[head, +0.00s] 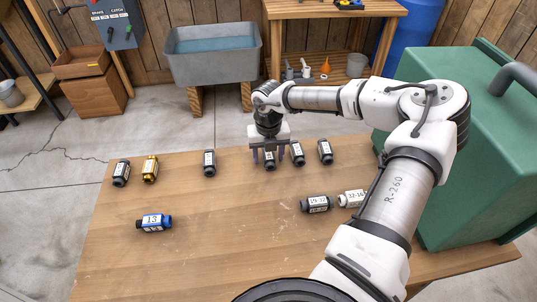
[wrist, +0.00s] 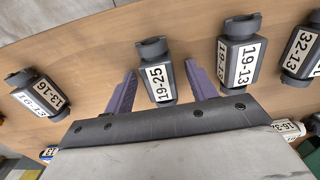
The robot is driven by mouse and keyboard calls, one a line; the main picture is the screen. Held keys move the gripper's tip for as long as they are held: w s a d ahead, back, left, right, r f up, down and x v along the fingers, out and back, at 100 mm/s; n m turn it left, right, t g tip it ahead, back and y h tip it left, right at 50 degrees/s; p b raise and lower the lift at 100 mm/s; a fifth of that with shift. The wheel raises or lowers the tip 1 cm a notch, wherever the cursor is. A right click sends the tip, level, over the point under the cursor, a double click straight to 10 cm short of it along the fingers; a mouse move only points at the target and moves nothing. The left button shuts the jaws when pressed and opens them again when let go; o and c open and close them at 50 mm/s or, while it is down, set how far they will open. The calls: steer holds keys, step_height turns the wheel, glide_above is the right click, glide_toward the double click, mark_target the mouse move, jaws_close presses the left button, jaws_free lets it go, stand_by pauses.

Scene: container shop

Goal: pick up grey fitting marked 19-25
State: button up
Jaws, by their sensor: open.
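The grey fitting marked 19-25 (wrist: 157,87) is a dark grey piece with a white label, lying on the wooden table. In the wrist view it is between the two purple fingers of my gripper (wrist: 160,68), which are open on either side of it. In the head view my gripper (head: 268,158) points down over the same fitting (head: 270,163), which is partly hidden by the fingers. A gap shows on both sides of the fitting. I cannot tell exactly how far down the fingers are.
A fitting marked 19-13 (wrist: 240,55) lies close to the right finger, with one marked 32-13 (wrist: 300,52) beyond it. One marked 13-16 (wrist: 40,95) lies left. A blue fitting (head: 153,222) and a grey one (head: 317,204) lie nearer. A green case (head: 460,150) stands right.

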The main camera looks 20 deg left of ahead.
steer(key=shift+c, duration=0.2)
steer(key=c, duration=1)
steer(key=shift+c, duration=0.2)
steer(key=shift+r, duration=0.1)
